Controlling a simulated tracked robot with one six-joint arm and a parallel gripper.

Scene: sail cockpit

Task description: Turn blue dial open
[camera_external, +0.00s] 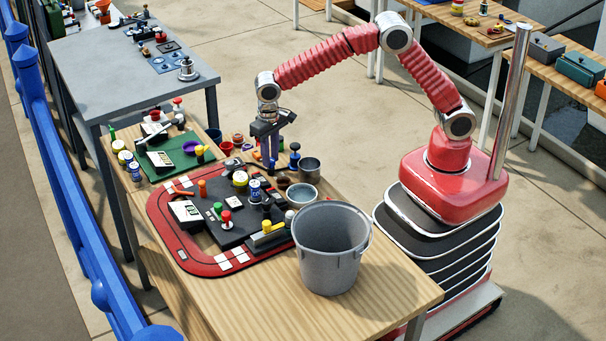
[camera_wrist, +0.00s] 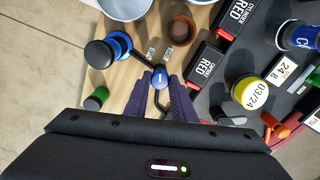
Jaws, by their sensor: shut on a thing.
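The blue dial (camera_wrist: 118,45) shows in the wrist view as a blue collar beside a round black top. A thin black lever runs from it to a small blue knob (camera_wrist: 159,77). My gripper (camera_wrist: 160,88) has its two purple fingers around this knob, shut on it. In the external view my gripper (camera_external: 271,158) points straight down at the table's far right side, just left of the dial (camera_external: 294,155). The fingers hide part of the knob there.
A grey bucket (camera_external: 331,262) stands near the table's front right. Metal bowls (camera_external: 301,194) are close to the dial. A red-rimmed board (camera_external: 160,222) with black boxes and knobs lies left of my gripper. A brown cup (camera_wrist: 182,29) stands near the knob.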

